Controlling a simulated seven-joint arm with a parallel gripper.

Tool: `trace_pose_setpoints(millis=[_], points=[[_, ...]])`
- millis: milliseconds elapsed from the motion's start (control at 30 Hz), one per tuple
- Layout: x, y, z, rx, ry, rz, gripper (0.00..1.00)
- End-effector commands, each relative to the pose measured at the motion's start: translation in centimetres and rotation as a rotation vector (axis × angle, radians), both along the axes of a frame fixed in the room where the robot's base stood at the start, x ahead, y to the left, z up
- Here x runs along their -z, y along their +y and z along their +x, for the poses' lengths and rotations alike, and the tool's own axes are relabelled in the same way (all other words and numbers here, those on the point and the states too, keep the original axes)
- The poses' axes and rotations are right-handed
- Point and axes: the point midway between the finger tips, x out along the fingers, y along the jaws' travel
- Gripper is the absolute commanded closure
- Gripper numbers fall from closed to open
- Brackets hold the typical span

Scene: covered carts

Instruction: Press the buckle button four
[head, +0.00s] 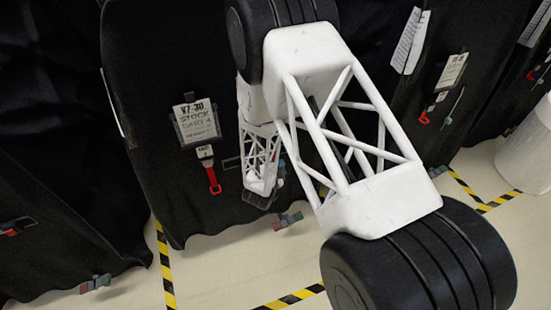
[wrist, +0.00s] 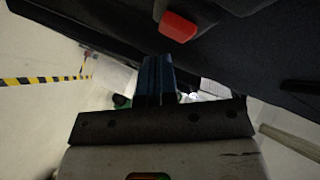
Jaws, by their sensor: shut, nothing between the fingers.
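A dark strap end (head: 231,162) shows left of my wrist; whatever lies behind my wrist there is hidden. In the wrist view, a red block (wrist: 178,26), which looks like a buckle button, sticks out of a dark body above and slightly right of my fingertips (wrist: 158,62). My fingers are shut and empty. A gap shows between them and the red block; I cannot tell its depth.
A label (head: 196,122) and a red hanging tab (head: 213,180) are left of my wrist. A small coloured clip (head: 288,220) sits at the cover's lower edge. Other covered carts (head: 490,50) stand on both sides. Striped tape (head: 292,298) marks the open floor.

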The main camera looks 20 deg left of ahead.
Motion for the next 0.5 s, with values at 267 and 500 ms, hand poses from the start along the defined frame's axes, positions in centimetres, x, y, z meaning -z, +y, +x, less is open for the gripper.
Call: trace_pose_setpoints(millis=[267, 500], points=[[-0.01, 0.41, 0.41, 0.000, 0.000, 0.000, 1.00], [0.02, 0.59, 0.60, 0.000, 0.000, 0.000, 1.00]])
